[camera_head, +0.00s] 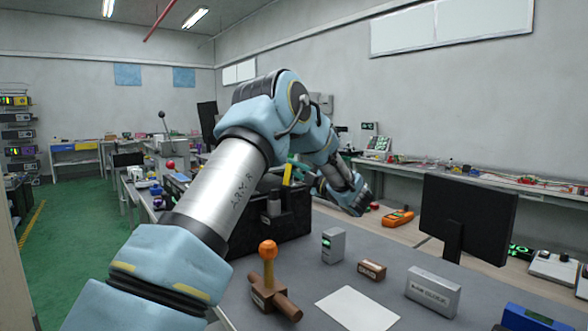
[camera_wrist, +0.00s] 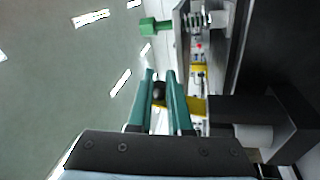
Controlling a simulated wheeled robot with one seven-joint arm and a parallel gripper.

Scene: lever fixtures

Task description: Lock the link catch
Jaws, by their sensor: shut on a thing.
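A yellow lever (camera_head: 287,174) stands up from a black box-like fixture (camera_head: 292,222) on the grey bench; no label says if this is the link catch. In the wrist view the yellow lever (camera_wrist: 197,105) runs sideways from the black housing (camera_wrist: 250,112) and ends in a dark round knob (camera_wrist: 159,91). My gripper (camera_wrist: 161,92) is shut on this knob, one teal finger on each side. In the head view my gripper (camera_head: 304,171) reaches the lever's top from the right, partly hidden by my arm. Any latch parts are hidden or too small to tell.
A brown lever fixture with an orange knob (camera_head: 267,250) stands in front of the black fixture. A grey box (camera_head: 333,245), a brown block (camera_head: 372,269), a white sheet (camera_head: 357,309) and a monitor (camera_head: 466,217) stand or lie to the right. A green knob (camera_wrist: 150,27) is near in the wrist view.

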